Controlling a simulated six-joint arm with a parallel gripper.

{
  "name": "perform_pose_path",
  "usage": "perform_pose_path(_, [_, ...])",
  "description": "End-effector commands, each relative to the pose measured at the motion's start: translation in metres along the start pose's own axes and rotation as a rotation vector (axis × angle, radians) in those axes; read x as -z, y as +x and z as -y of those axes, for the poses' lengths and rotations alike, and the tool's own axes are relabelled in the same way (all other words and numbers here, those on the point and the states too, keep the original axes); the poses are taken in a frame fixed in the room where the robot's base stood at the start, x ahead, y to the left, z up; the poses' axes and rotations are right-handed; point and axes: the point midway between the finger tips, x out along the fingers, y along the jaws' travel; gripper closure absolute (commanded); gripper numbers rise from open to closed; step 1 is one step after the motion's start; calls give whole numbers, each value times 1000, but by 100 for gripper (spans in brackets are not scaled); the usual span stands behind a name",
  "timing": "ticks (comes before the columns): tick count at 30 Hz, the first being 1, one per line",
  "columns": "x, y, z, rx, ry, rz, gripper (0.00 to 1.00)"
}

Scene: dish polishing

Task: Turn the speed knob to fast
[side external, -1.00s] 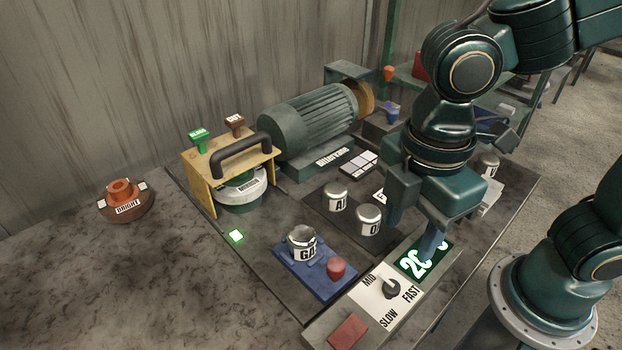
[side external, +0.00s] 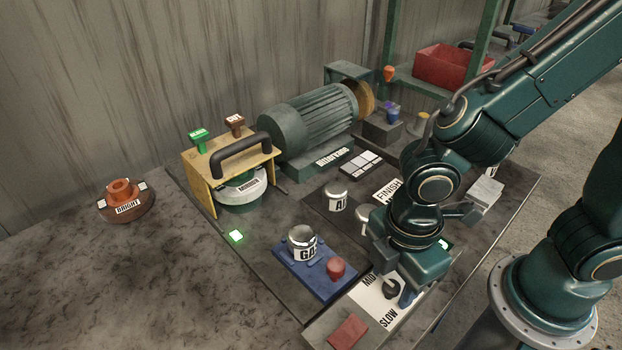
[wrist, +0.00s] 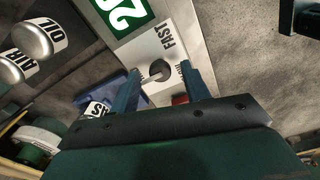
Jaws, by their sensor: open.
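The speed knob (side external: 391,288) is a small dark knob on a white dial plate (side external: 372,303) at the front of the bench. My gripper (side external: 393,284) is low over this plate, pointing down. In the wrist view the knob (wrist: 159,70) shows between the tips of my two open blue fingers (wrist: 160,74); I cannot tell whether either finger touches it. The FAST label (wrist: 168,34) reads clearly there. In the side view, MID and SLOW show beside the knob, and my gripper hides FAST. The knob's exact pointing direction is unclear.
A red block (side external: 347,332) lies left of the dial. A blue tray (side external: 312,272) with a red button and the labelled jar (side external: 302,243) stands close behind. The motor (side external: 310,120) and yellow guard (side external: 205,168) are farther back. A green display (wrist: 122,12) adjoins the dial.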

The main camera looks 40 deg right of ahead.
Motion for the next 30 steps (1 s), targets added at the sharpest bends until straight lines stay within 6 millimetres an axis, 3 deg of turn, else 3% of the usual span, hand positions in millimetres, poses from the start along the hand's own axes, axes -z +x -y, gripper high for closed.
perform_pose_path(12, [0,5,0,0,0,1,53])
perform_pose_path(19, [0,5,0,0,0,0,97])
perform_pose_path(30, [0,4,0,0,32,0,98])
